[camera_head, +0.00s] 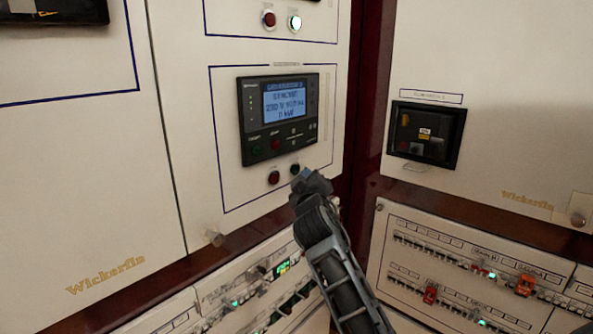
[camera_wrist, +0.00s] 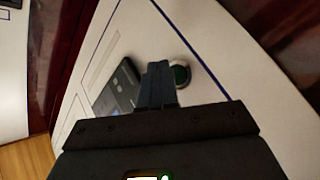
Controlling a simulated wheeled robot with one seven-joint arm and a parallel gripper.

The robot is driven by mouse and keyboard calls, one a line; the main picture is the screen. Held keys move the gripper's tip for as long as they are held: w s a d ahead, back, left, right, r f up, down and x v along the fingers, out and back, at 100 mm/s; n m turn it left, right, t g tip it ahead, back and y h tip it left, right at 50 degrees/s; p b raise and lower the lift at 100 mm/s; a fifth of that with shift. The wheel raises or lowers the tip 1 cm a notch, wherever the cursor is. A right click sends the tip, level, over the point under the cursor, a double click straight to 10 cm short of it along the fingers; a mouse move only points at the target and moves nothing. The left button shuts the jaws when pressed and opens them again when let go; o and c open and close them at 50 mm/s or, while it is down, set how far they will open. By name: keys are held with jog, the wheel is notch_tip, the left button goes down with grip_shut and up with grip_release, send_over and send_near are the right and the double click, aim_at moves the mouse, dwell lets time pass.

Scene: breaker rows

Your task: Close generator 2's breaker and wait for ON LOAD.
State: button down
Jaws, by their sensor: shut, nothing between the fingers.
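A dark controller (camera_head: 280,117) with a lit blue display (camera_head: 286,103) is on the cream panel. The display's last line appears to read 0 kW; its heading is too small to read surely. Below it are a red button (camera_head: 273,177) and a dark green button (camera_head: 295,169), which looks unlit. My gripper (camera_head: 303,181) is shut and empty, its tip right by the green button. In the wrist view the shut fingers (camera_wrist: 158,72) point at the panel just left of the green button (camera_wrist: 181,76). Whether they touch it I cannot tell.
A black breaker unit (camera_head: 427,132) is on the right cabinet. Breaker rows (camera_head: 470,268) run along the lower right, with more below my arm. A small knob (camera_head: 214,238) sticks out lower left.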

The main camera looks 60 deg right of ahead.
jog(key=shift+s, duration=0.15)
jog(key=s+p, duration=0.1)
jog(key=s, duration=0.1)
jog(key=s+a+p, duration=0.1)
jog(key=s, duration=0.1)
jog(key=shift+s+a, duration=0.1)
jog(key=shift+s, duration=0.2)
dwell(0.8)
jog(key=s+a+f+t+y, duration=0.1)
jog(key=a+f+t+y, duration=0.2)
jog(key=a, duration=0.6)
jog(key=s+a+f+n+y, duration=0.1)
jog(key=s+a+f+y, duration=0.1)
jog(key=a+f, duration=0.5)
jog(key=s+a+f+t+y, duration=0.1)
jog(key=a+f+t+y, duration=0.15)
jog(key=a, duration=0.85)
jog(key=s+a+r+y, duration=0.2)
jog(key=s+a+y, duration=0.2)
jog(key=s+a, duration=0.3)
jog(key=s+a+r+n+y, duration=0.1)
jog(key=s+a+y, duration=0.3)
jog(key=s, duration=1.1)
jog(key=a+r, duration=0.1)
jog(key=a, duration=0.2)
jog(key=shift+s+a+y, duration=0.25)
jog(key=shift+a+y, duration=0.1)
jog(key=shift+a, duration=0.05)
